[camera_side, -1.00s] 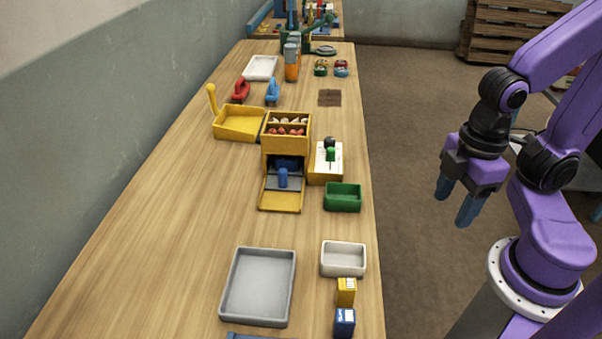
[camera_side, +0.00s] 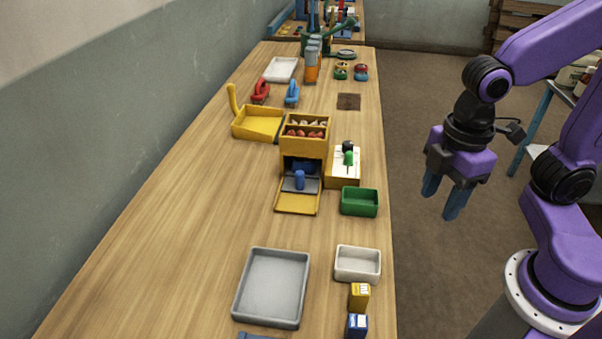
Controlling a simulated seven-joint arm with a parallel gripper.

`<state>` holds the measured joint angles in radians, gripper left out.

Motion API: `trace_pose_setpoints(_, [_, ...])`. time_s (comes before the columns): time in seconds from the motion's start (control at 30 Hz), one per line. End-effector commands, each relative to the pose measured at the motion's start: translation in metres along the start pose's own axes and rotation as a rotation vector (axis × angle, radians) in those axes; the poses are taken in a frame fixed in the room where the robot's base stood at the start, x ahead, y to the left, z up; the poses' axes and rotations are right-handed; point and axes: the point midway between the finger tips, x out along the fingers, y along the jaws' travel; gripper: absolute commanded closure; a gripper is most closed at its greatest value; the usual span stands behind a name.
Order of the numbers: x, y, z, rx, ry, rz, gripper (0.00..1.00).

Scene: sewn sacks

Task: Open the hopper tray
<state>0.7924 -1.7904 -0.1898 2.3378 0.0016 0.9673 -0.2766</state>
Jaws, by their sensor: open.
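The yellow hopper (camera_side: 304,147) stands mid-table, with pale and red pieces in its two top compartments. Low in its front opening is a grey tray (camera_side: 306,185) with an upright blue knob (camera_side: 299,180). A yellow plate (camera_side: 297,203) lies in front of it. I cannot tell how far the tray is out. My gripper (camera_side: 440,200) is off the table's right edge, to the right of the hopper, with its two blue fingers apart, pointing down. It is empty and touches nothing.
A green bin (camera_side: 360,201) and a cream box with a green knob (camera_side: 343,167) stand right of the hopper. A yellow tray with an upright handle (camera_side: 258,124) is behind left. A large grey tray (camera_side: 272,287) and white bin (camera_side: 358,263) are nearer. The left table is clear.

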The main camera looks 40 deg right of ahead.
Motion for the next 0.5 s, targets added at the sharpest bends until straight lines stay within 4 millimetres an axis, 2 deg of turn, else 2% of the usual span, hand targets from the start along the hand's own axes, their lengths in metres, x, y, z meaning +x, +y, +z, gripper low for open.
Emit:
trace_pose_setpoints(0.03, [-0.004,0.014,-0.016,-0.049,-0.003,0.000,0.50])
trace_pose_setpoints(0.2, [-0.015,0.061,-0.060,-0.242,-0.008,0.000,0.50])
trace_pose_setpoints(0.5, [-0.026,0.154,-0.118,-0.582,-0.017,-0.006,0.50])
